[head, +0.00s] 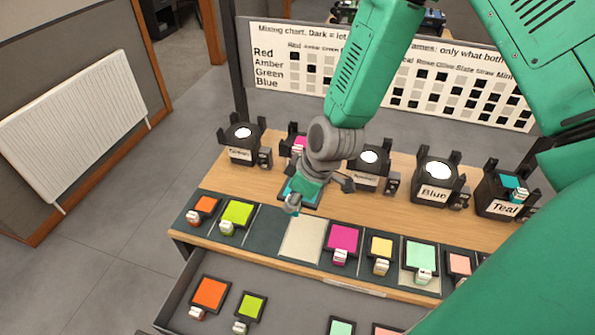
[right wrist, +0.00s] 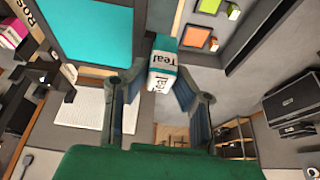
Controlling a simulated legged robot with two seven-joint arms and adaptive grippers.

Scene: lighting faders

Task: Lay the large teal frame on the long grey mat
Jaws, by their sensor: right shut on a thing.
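The large teal frame (head: 314,201) is a flat teal panel with a dark rim, partly hidden by my gripper in the head view. It fills the upper left of the right wrist view (right wrist: 85,32). My right gripper (head: 312,196) is shut on the frame's white and teal tag block, marked "Teal" (right wrist: 163,68). It holds the frame over the table, just behind the front row. The long grey mat (head: 262,228) runs along the table's front edge. A bare pale patch (head: 302,240) lies on it in front of the gripper. My left gripper is out of view.
Orange (head: 202,208) and green (head: 236,214) frames lie left of the pale patch; magenta (head: 342,238), yellow and mint ones lie right. Black lamps, including Blue (head: 435,185) and Teal (head: 500,197), stand behind. An open drawer (head: 275,300) below holds several frames.

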